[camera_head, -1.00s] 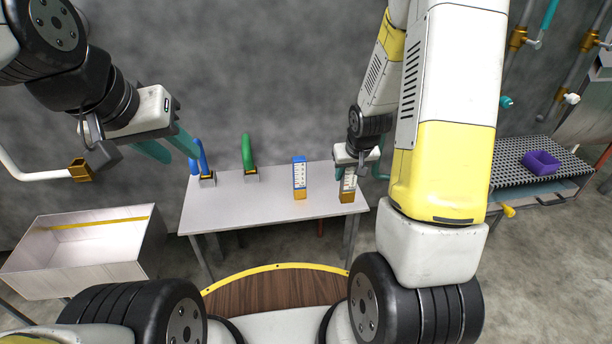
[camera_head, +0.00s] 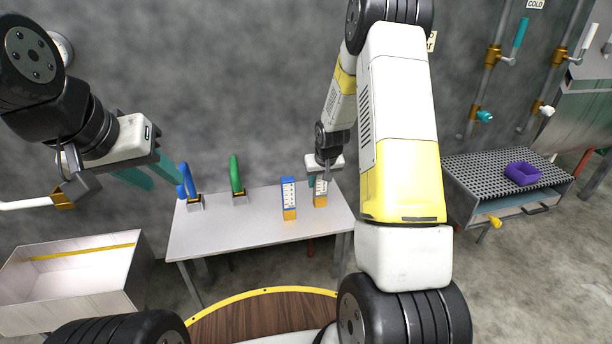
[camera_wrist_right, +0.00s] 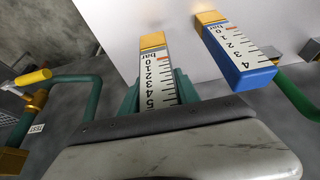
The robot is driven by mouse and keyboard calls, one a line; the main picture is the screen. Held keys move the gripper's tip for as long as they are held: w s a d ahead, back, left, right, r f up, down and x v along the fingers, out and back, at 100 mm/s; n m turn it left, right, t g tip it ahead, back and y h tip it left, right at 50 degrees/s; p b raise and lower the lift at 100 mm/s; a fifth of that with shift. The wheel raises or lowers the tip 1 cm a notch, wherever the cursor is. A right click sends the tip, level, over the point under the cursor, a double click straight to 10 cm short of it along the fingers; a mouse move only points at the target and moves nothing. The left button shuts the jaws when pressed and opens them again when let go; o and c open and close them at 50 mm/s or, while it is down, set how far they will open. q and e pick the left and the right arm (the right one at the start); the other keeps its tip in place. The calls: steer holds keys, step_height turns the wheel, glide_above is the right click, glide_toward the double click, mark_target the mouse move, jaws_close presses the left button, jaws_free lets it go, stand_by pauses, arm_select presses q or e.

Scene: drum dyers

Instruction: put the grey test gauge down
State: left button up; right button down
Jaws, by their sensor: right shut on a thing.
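The grey test gauge (camera_head: 321,197), with a white scale face and a brass-yellow base, is upright in my right gripper (camera_head: 322,180) at the right part of the white table (camera_head: 245,228). In the right wrist view the teal fingers are on both sides of the gauge (camera_wrist_right: 158,80). Its top is hidden by the gripper. I cannot tell whether its base touches the table. A similar gauge with a blue body (camera_head: 289,198) stands just left of it; this blue gauge also shows in the wrist view (camera_wrist_right: 236,52). My left gripper (camera_head: 150,172) is open and empty, left of the table.
A blue handle (camera_head: 186,181) and a green handle (camera_head: 236,175) stand at the table's back left. A white bin (camera_head: 75,280) is at the left. The table's front is clear.

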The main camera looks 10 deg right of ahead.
mark_target(316, 187)
steer(key=shift+w+a, duration=0.25)
steer(key=shift+w, duration=0.3)
steer(key=shift+w+f, duration=0.15)
steer(key=shift+f, duration=1.65)
steer(key=shift+f, duration=0.1)
steer(key=c, duration=0.9)
jaws_free()
